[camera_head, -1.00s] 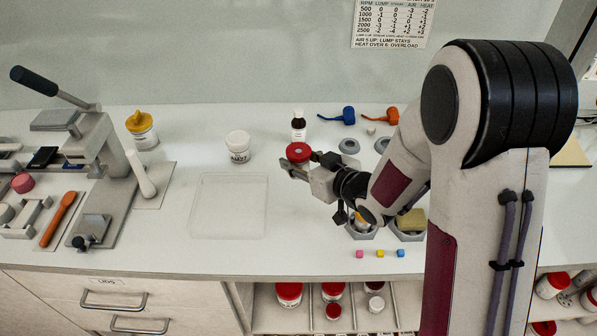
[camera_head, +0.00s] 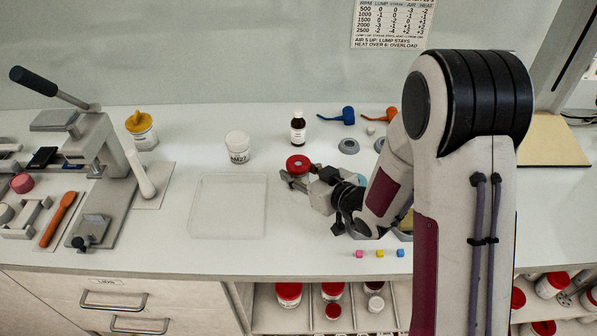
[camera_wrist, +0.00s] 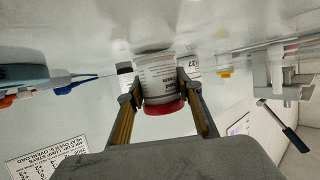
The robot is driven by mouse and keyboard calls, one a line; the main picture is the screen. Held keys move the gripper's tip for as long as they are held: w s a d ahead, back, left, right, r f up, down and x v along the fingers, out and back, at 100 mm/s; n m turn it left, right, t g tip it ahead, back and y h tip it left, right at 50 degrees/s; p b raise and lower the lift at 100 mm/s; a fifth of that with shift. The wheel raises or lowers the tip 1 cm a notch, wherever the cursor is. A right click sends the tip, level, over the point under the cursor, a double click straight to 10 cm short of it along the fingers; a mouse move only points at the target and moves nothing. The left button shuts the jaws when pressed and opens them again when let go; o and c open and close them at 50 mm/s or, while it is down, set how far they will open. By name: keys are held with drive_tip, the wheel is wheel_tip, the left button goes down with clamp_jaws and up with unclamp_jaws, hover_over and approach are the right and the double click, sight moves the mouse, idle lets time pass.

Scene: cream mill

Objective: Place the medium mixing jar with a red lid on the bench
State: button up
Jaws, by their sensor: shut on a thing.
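The mixing jar has a red lid (camera_head: 298,164) and stands upright between my fingers. My gripper (camera_head: 296,182) is shut on it from the right, near the middle of the bench (camera_head: 290,225). In the wrist view, which is upside down, the jar's labelled pale body (camera_wrist: 160,75) sits between the two fingertips with the red lid below it. Its base is at or very close to the bench surface; I cannot tell whether it touches.
A clear tray (camera_head: 229,206) lies left of the jar. A white-lidded jar (camera_head: 237,147) and a brown bottle (camera_head: 298,128) stand behind. Small coloured cubes (camera_head: 380,253) lie near the front edge. More red-lidded jars (camera_head: 289,294) sit on the shelf below. Bench in front of the jar is clear.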

sight(306, 175)
drive_tip(key=shift+f, duration=0.25)
drive_tip(key=o, duration=1.1)
drive_tip(key=shift+r, duration=0.2)
drive_tip(key=shift+s+d, duration=0.1)
drive_tip(key=shift+s, duration=0.05)
drive_tip(key=shift+v, duration=3.55)
drive_tip(key=shift+r, duration=0.1)
drive_tip(key=shift+d+r, duration=0.1)
